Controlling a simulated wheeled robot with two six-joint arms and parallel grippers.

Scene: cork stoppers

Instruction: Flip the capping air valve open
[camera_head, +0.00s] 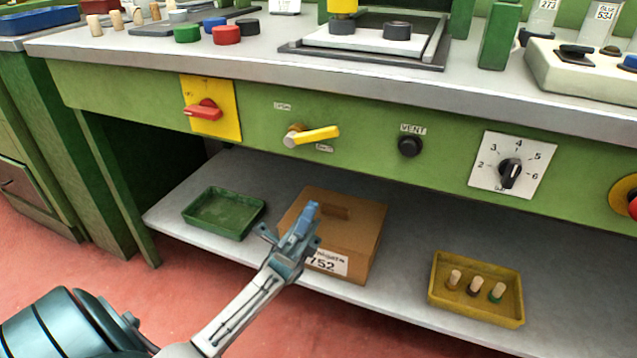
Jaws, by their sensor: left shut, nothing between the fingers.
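The air valve's yellow lever (318,135) is on the green front panel of the bench. It points to the right from its round pivot, nearly level. A small label (283,106) sits above the pivot and another (325,148) below the lever; their print is too small to read surely. My left gripper (309,212) is shut and empty. In the picture it is below the lever, in front of the cardboard box, apart from the valve. My right gripper is out of view.
A red switch (203,110) on a yellow plate is left of the valve. A black VENT knob (410,146) and a numbered dial (511,172) are to its right. The lower shelf holds a green tray (188,213), a cardboard box (366,235) and a yellow tray (440,293) with corks.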

